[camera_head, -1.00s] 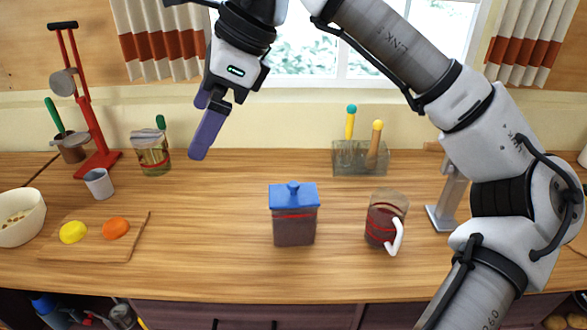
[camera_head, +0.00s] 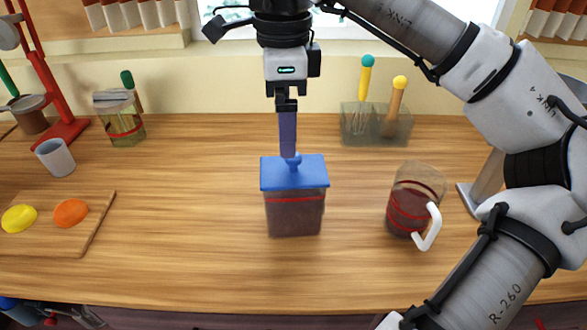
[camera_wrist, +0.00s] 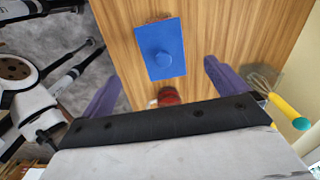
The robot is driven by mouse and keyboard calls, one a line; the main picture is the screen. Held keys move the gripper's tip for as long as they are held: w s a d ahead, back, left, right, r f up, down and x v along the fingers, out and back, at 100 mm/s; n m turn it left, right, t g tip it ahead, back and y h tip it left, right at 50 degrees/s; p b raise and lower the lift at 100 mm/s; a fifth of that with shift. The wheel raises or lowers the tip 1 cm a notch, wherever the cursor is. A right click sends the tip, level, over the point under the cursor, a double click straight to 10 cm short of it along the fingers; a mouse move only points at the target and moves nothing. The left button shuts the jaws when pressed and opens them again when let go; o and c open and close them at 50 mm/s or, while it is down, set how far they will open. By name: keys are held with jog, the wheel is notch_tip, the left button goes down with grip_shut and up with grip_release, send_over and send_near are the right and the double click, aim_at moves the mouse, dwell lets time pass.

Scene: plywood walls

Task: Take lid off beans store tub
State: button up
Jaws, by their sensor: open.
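The beans store tub (camera_head: 294,215) stands upright on the wooden counter, dark contents showing through its clear wall, with a red band near its top. Its blue lid (camera_head: 275,177) is on it, with a round knob in the middle; the lid also shows in the wrist view (camera_wrist: 161,35). My gripper (camera_head: 288,155) points down with its fingertips close to the knob in the head view. In the wrist view my gripper (camera_wrist: 160,80) is open, with purple fingers apart on either side of the lid and nothing held. I cannot tell whether a finger touches the knob.
A jug (camera_head: 412,205) with a white handle stands right of the tub. A clear holder (camera_head: 375,128) with utensils is behind. A cutting board (camera_head: 90,225) with fruit and a grey cup (camera_head: 55,158) are at left. Counter around the tub is clear.

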aim_at(284, 170)
jog(key=f+p, duration=0.1)
jog(key=f, duration=0.7)
jog(key=shift+w+a+f+p, duration=0.2)
jog(key=shift+f+p, duration=0.1)
jog(key=shift+p, duration=0.1)
jog(key=c, duration=1.1)
